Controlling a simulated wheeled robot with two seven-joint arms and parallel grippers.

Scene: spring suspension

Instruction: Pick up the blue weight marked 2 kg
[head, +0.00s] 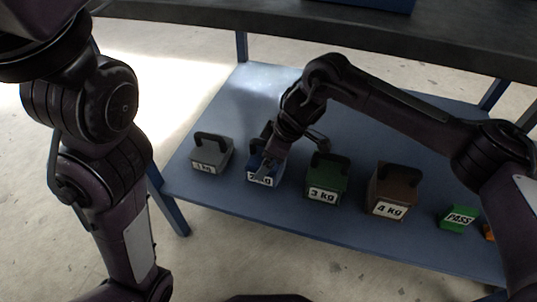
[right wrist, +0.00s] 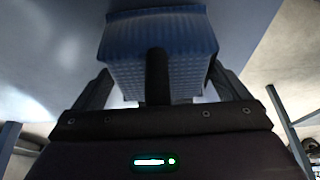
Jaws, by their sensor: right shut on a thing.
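The blue weight (head: 254,163) stands in the row of weights on the blue lower shelf, between the grey and green ones; its white label is partly covered. My right gripper (head: 268,165) reaches down over it and hides much of it. In the right wrist view the blue weight (right wrist: 158,45) fills the space ahead, with its dark handle (right wrist: 157,75) between the two fingers of my right gripper (right wrist: 160,88). That gripper is shut on the weight. I cannot tell whether the weight touches the shelf. My left arm is at the left of the head view; its gripper is not visible.
A grey 1 kg weight (head: 211,155) stands to the left. A green 3 kg weight (head: 327,180) and a brown 4 kg weight (head: 391,190) stand to the right, then a green PASS block (head: 458,218) and an orange item (head: 489,232). A dark tabletop (head: 300,35) overhangs the shelf's back.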

